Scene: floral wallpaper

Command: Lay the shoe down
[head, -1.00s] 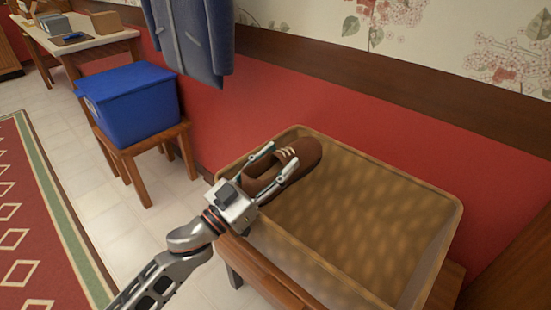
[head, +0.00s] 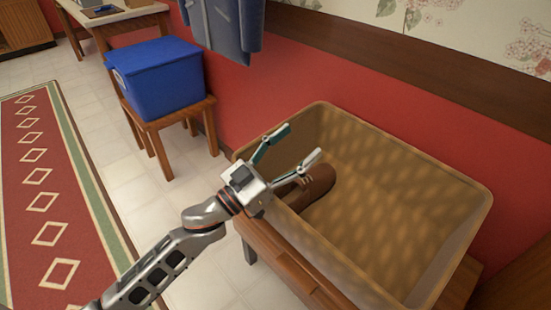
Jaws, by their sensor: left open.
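The brown shoe (head: 318,184) lies inside the tan bin (head: 408,218), near its left end. Part of the shoe is hidden behind my left gripper and the bin's near wall. My left gripper (head: 297,146) is open, with its two fingers spread and nothing between them. It is over the bin's left rim, above and to the left of the shoe. My right gripper is not in view.
The bin rests on a wooden bench (head: 290,270) against the red wall. A blue box (head: 165,80) sits on a wooden stool at left. A dark blue jacket (head: 225,25) hangs above. Most of the bin floor is clear.

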